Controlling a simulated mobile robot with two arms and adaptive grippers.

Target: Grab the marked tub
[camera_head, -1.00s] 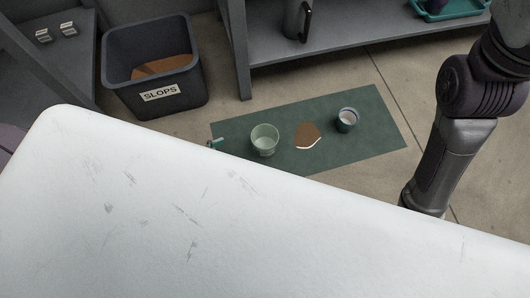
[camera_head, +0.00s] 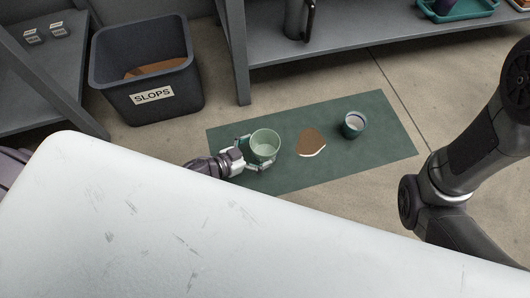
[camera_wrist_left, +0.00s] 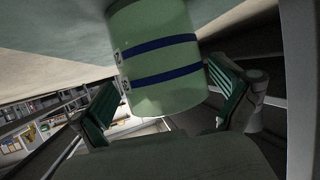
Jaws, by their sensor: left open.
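A pale green, open tub (camera_head: 265,143) stands on a dark green mat (camera_head: 382,141) on the floor. In the left wrist view the tub (camera_wrist_left: 160,62) shows two dark blue bands and small marks at its left side. My left gripper (camera_head: 252,152) is open, reaching in from the left, with one finger at either side of the tub. In the left wrist view the green-padded fingers (camera_wrist_left: 165,98) stand apart, with the tub between and beyond them. I cannot tell whether they touch it. My right gripper is out of view.
A dark SLOPS bin (camera_head: 189,98) stands behind left. A grey shelf (camera_head: 350,45) is behind. A white surface (camera_head: 150,220) fills the foreground.

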